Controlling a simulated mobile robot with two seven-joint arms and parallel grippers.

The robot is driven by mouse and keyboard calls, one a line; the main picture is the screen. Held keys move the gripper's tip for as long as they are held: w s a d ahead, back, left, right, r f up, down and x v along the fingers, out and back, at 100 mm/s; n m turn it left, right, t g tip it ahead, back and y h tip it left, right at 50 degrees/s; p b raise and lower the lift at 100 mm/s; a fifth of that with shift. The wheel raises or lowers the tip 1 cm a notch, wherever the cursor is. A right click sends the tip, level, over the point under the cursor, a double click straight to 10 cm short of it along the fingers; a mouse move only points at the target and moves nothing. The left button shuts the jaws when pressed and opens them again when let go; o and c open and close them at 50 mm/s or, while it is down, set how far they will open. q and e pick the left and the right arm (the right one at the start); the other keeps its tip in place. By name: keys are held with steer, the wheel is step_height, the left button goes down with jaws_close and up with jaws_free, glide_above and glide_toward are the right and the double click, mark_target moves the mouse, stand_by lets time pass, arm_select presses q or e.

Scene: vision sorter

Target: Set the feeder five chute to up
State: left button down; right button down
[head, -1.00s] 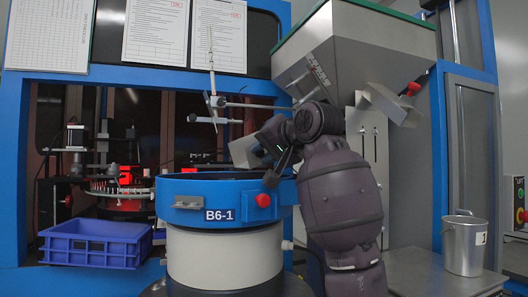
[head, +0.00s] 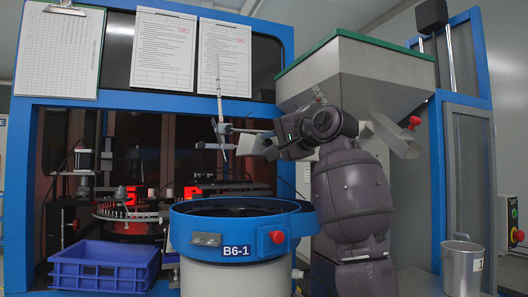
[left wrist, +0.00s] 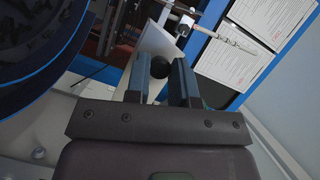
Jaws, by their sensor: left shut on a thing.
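A pale chute plate (left wrist: 165,40) shows in the left wrist view, tilted, with a black ball knob (left wrist: 159,67) in front of it. My left gripper (left wrist: 161,63) is shut on this knob, with one finger on each side. In the head view my left gripper (head: 272,150) is above the blue bowl's rim, beside a pale plate (head: 246,143) that looks like the same chute. The fingertips and knob are too small to make out there. I see no number on the chute. My right gripper is not in view.
The blue bowl marked B6-1 (head: 236,251) stands below the gripper. A thin metal rod stand (head: 221,130) is close to the left. A hopper (head: 358,72) with a red-knobbed spout is behind my arm. A blue crate (head: 104,268) sits at lower left.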

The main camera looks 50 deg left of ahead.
arm_select(q)
steer(key=w+r+m+y+p, duration=0.1)
steer(key=r+m, duration=0.1)
steer(key=r, duration=0.2)
steer(key=w+d+r+m+p, duration=0.1)
steer(key=w+r+m, duration=0.1)
steer(key=r, duration=0.1)
steer(key=shift+w+r+m+y+p, duration=0.25)
steer(key=shift+r+m+y+p, duration=0.1)
steer(key=shift+m+y+p, duration=0.05)
steer(key=c, duration=1)
jaws_free()
